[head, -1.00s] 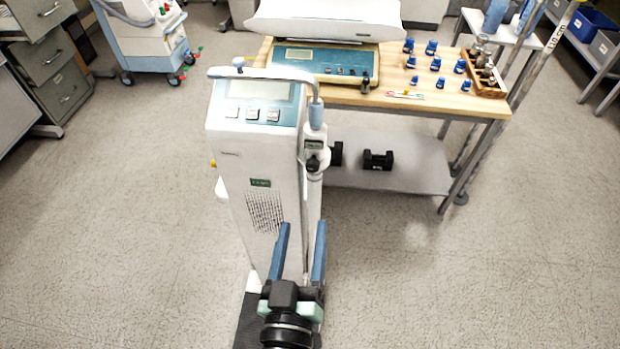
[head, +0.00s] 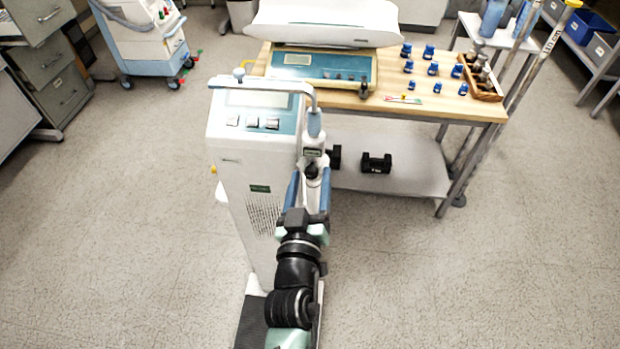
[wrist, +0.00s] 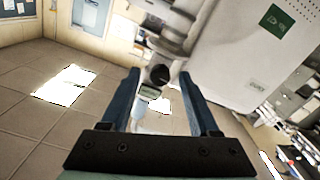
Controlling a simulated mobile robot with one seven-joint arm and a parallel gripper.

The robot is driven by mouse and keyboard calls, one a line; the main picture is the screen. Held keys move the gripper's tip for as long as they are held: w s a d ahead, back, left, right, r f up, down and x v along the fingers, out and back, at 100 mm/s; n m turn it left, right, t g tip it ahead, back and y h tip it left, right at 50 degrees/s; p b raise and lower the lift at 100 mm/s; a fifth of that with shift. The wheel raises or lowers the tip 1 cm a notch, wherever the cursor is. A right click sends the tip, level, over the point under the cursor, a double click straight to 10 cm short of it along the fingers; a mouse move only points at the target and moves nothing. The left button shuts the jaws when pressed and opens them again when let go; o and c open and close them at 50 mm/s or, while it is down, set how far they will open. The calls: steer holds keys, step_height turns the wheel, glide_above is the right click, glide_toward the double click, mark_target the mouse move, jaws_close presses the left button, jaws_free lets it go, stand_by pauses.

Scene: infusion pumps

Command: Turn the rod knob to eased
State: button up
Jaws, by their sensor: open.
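The rod knob (head: 311,171) is a small dark round knob on the white collar of the rod at the right side of the white column. In the wrist view the knob (wrist: 160,75) shows between my two blue fingertips, with a labelled collar below it. My gripper (head: 309,177) is open, one finger on each side of the knob in the picture. I cannot tell whether the tips reach past the knob or stop short of it. No contact is visible. The knob's pointer or marking is too small to read.
The white column (head: 240,175) with a display and buttons stands just left of my gripper. The floor at right is clear.

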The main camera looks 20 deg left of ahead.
jaws_close()
steer(key=shift+n, duration=0.8)
jaws_free()
steer(key=shift+s, duration=0.1)
steer(key=b+v, duration=0.1)
steer(key=v, duration=1.1)
steer(key=shift+s, duration=0.35)
steer(key=shift+d+r, duration=0.1)
